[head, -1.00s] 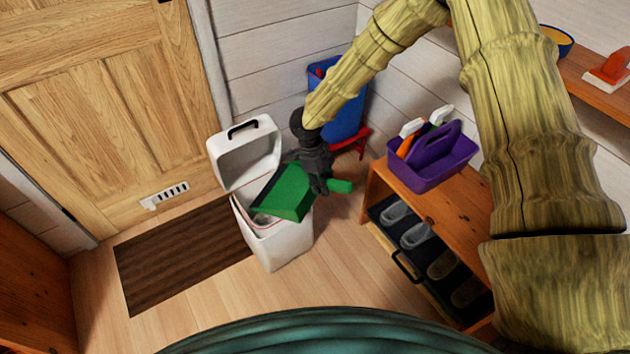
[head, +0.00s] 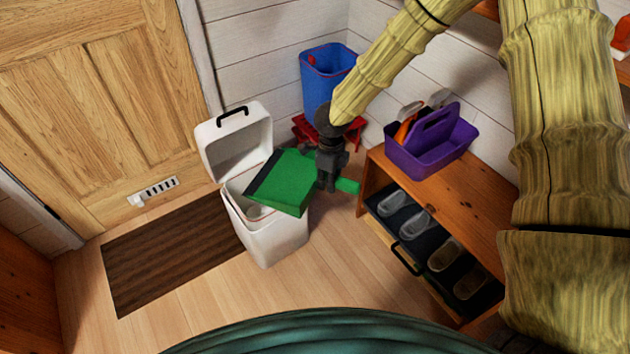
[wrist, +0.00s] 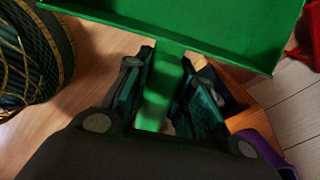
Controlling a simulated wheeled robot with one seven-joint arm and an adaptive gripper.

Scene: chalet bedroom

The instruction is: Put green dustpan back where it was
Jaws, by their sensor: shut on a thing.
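The green dustpan (head: 287,184) is held in the air by my gripper (head: 338,184). Its pan points left, over the right part of the white bin's opening, and its handle sticks out to the right of the gripper. In the wrist view, my gripper (wrist: 160,95) is shut on the green handle (wrist: 161,92), with the pan (wrist: 215,28) beyond the fingers. The white bin (head: 272,238) stands on the floor below with its lid (head: 236,145) raised. The pan hides part of the bin's opening.
A blue bucket (head: 325,75) stands in the corner above a red item (head: 306,130). A purple caddy (head: 430,148) sits on the wooden shoe bench (head: 482,204), right of the gripper. A brown mat (head: 172,256) lies by the door. The floor before the bin is clear.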

